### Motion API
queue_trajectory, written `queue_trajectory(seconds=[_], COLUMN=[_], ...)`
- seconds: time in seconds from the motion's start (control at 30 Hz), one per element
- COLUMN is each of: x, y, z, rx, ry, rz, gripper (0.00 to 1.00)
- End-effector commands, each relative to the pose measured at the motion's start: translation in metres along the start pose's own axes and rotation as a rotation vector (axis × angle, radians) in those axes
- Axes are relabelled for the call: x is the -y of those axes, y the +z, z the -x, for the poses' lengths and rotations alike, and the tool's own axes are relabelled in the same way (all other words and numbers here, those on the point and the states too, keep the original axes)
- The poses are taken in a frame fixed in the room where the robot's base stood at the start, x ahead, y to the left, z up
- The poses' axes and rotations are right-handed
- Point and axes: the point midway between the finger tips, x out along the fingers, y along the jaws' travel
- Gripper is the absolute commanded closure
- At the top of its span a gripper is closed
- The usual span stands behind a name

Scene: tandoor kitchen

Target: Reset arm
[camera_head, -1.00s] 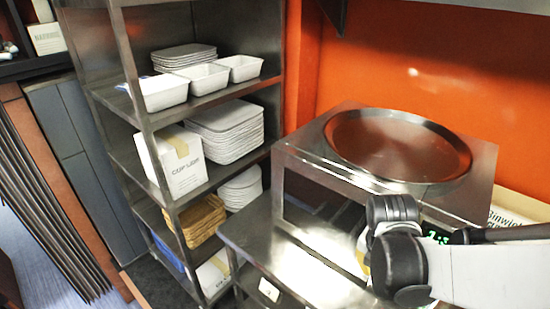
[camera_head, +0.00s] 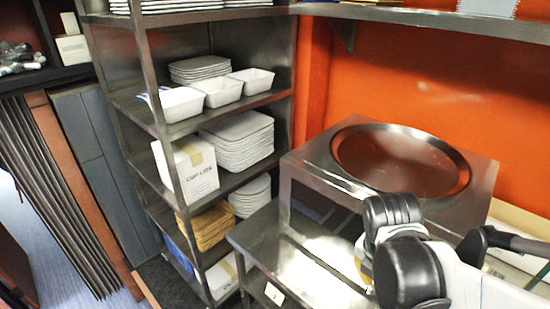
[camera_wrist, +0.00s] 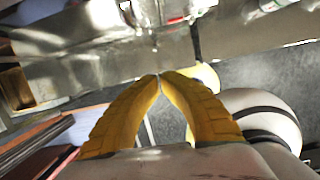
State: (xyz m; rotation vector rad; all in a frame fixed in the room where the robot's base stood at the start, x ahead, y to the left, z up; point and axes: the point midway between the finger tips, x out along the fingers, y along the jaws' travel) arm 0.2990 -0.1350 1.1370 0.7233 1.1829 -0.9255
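My arm (camera_head: 408,262) shows at the lower right of the head view, in front of the steel tandoor unit. A sliver of yellow shows beside its black joint, but the fingertips are hidden there. In the wrist view, the two yellow fingers of my gripper (camera_wrist: 159,76) come together at their tips. Nothing is held between them. The gripper points at blurred steel surfaces, apparently clear of them.
The steel tandoor unit (camera_head: 318,182) with its round top opening (camera_head: 400,160) stands close behind my arm. A low steel table (camera_head: 262,243) is left of it. A steel rack (camera_head: 140,108) holds white trays, a box and brown stacks. A wall shelf (camera_head: 430,20) hangs above.

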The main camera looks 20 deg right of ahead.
Motion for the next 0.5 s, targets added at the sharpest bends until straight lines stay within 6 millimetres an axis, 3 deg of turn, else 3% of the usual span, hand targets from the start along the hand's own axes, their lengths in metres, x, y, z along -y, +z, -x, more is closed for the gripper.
queue_trajectory(seconds=[0.1,0.27,0.5], x=[0.001,-0.01,-0.052], y=[0.0,-0.007,-0.036], z=[0.011,0.006,-0.012], rx=[0.0,0.011,-0.034], ry=[0.001,0.04,0.221], rz=[-0.003,-0.144,-0.795], gripper=[1.0,1.0,1.0])
